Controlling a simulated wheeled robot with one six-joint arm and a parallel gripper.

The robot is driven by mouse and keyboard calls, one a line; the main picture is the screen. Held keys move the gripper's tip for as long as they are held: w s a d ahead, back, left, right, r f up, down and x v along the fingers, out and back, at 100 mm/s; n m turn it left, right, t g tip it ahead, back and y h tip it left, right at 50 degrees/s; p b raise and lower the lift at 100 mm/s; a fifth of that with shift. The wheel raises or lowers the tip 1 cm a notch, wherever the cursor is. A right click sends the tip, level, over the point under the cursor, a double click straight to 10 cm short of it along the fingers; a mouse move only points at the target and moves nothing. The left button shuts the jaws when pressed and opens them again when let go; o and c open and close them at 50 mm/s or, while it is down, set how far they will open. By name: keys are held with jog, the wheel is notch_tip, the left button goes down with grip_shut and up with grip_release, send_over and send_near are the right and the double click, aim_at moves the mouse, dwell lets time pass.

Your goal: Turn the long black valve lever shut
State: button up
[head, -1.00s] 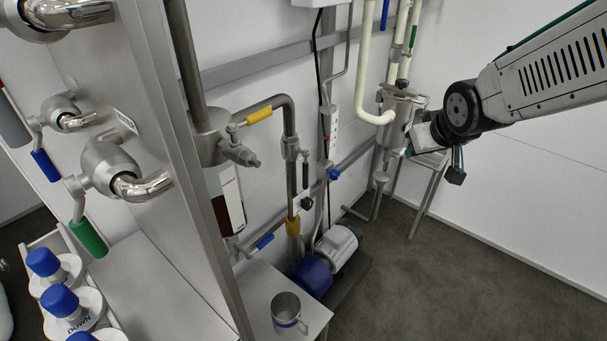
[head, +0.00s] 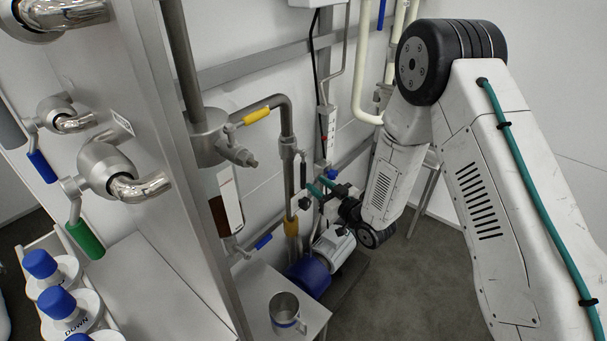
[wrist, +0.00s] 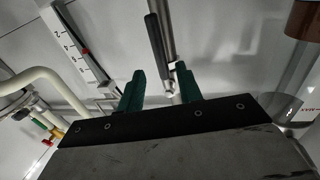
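The long black valve lever (head: 303,172) hangs near upright beside a vertical steel pipe on the back wall. In the wrist view the lever (wrist: 155,48) runs down from the top centre, its lower end between my fingertips in the picture. My gripper (head: 321,187) has green fingers and is just right of the lever in the head view. In the wrist view my gripper (wrist: 160,70) is open with nothing between its fingers that I can see held. The lever looks to be beyond the fingertips; I cannot tell whether they touch.
A yellow-handled valve (head: 257,116) is up left on the pipe, and a blue handle (head: 263,241) is below. A pump with a blue motor end (head: 310,277) stands under my gripper. A steel cup (head: 286,311) stands on the low table. A white gauge strip (wrist: 78,45) is left of the lever.

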aim_at(305, 175)
jog(key=x, duration=0.7)
jog(key=shift+w+a, duration=0.15)
jog(key=shift+w, duration=0.05)
grip_shut()
